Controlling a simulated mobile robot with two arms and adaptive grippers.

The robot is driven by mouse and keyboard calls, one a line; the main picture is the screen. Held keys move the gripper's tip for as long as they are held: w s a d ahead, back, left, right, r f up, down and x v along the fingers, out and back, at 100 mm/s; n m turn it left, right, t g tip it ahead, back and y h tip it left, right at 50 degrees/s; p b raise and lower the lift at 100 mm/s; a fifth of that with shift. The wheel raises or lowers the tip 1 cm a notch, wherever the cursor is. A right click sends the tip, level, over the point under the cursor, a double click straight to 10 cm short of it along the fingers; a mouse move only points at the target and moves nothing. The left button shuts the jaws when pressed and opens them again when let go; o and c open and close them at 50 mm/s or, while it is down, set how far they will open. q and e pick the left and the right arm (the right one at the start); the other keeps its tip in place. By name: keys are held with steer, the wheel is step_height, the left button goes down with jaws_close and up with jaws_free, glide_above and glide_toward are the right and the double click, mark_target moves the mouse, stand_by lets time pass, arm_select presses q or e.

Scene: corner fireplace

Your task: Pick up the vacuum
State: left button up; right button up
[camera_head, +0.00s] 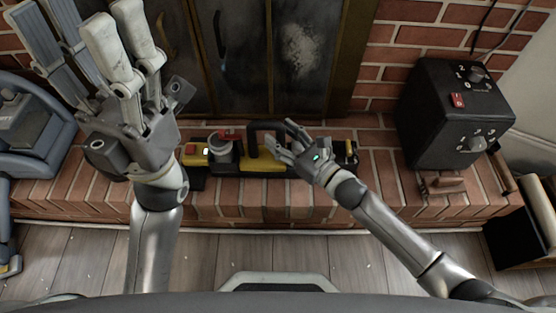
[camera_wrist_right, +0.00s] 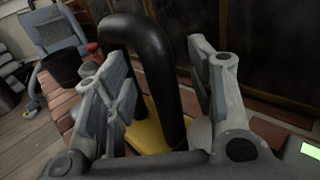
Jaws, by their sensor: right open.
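The vacuum (camera_head: 262,162), a yellow and black tool with a dark arched handle, lies on the brick hearth in front of the fireplace. My right gripper (camera_head: 284,140) is open at the right part of its handle. In the right wrist view the black handle (camera_wrist_right: 158,62) rises between the two spread fingers of my right gripper (camera_wrist_right: 155,75), with a yellow part of the body below. I cannot tell whether a finger touches it. My left gripper (camera_head: 88,42) is open and empty, raised high at the left, close to the camera.
A black box with knobs (camera_head: 440,115) stands on the hearth at the right. A grey cup-like thing (camera_head: 219,147) and red parts are at the vacuum's left end. A blue-grey chair-like object (camera_head: 40,140) stands at the left. Dark fireplace doors (camera_head: 235,60) rise behind.

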steer(key=shift+c, duration=0.3)
jaws_close()
